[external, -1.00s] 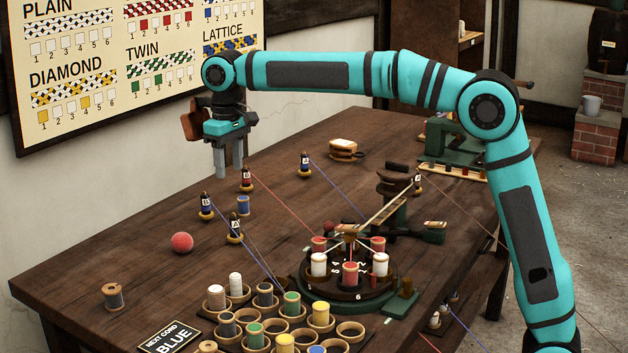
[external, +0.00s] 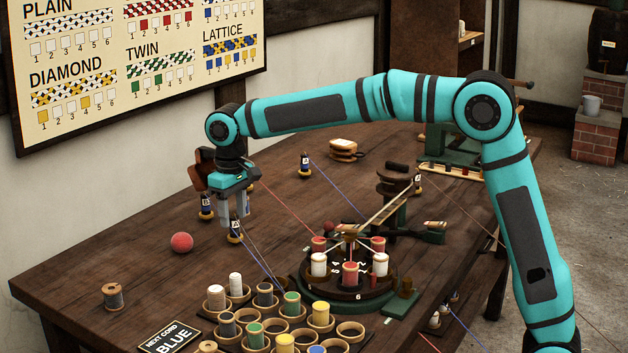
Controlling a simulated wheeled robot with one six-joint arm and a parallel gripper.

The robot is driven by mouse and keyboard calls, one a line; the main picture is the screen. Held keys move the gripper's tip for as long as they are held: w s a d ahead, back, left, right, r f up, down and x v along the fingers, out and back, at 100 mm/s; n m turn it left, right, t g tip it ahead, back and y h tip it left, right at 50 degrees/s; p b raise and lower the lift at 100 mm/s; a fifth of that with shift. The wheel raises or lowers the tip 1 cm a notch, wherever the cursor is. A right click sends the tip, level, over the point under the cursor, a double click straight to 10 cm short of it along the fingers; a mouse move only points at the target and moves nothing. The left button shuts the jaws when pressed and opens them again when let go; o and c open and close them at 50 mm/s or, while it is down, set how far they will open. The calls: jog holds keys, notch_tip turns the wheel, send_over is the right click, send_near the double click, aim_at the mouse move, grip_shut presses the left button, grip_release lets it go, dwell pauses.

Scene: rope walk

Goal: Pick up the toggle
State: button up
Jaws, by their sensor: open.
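My gripper (external: 234,214) is open and points down, low over the left part of the table. No thing can be told for certain as the toggle. The small blue spool that stood at this spot is now hidden by the fingers; whether it is between them I cannot tell.
A round stand (external: 350,290) with red and white spools is at right. Cup rows (external: 217,298) with spools fill the front. Taut threads run from the bobbins toward the stand.

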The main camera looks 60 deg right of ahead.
aim_at(233, 216)
notch_tip(233, 216, down, 3)
jog(key=shift+d+f, duration=0.1)
grip_shut()
dwell(0.3)
notch_tip(233, 216, up, 10)
jog(key=shift+r, duration=0.1)
dwell(0.4)
